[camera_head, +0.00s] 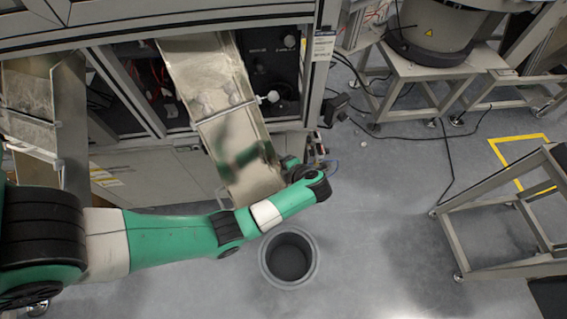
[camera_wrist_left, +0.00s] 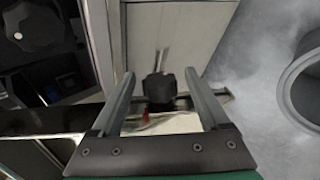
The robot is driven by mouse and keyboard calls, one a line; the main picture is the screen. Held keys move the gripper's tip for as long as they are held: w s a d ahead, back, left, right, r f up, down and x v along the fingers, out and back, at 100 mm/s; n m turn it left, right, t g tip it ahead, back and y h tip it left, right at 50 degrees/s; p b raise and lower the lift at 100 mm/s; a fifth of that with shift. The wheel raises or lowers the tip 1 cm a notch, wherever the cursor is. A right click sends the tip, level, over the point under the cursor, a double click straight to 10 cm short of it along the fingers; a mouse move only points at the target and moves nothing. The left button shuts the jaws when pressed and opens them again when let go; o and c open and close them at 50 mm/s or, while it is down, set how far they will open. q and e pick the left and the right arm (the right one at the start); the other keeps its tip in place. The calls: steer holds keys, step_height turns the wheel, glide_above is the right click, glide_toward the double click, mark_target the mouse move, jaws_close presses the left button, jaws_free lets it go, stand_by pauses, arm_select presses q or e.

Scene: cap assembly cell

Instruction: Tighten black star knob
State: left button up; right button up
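A black star knob (camera_wrist_left: 159,90) shows in the left wrist view, near the end of a metal chute or bracket. My left gripper (camera_wrist_left: 160,74) is open, with one finger on each side of the knob in that view. I cannot tell whether either finger touches it. In the head view my left arm reaches in from the left, and its wrist is beside the lower end of the metal chute (camera_head: 215,100). The knob is not clear in the head view. My right gripper is in neither view.
A grey round bin (camera_head: 289,257) stands on the floor below my left wrist and shows at the right of the wrist view (camera_wrist_left: 291,88). Another dark knob (camera_wrist_left: 38,22) is at that view's upper left. A metal frame (camera_head: 490,205) stands right, with open floor between.

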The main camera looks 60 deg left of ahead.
arm_select(q)
steer(key=p+v, duration=0.4)
steer(key=v, duration=0.7)
steer(key=shift+d+r, duration=0.2)
steer(key=shift+d, duration=0.1)
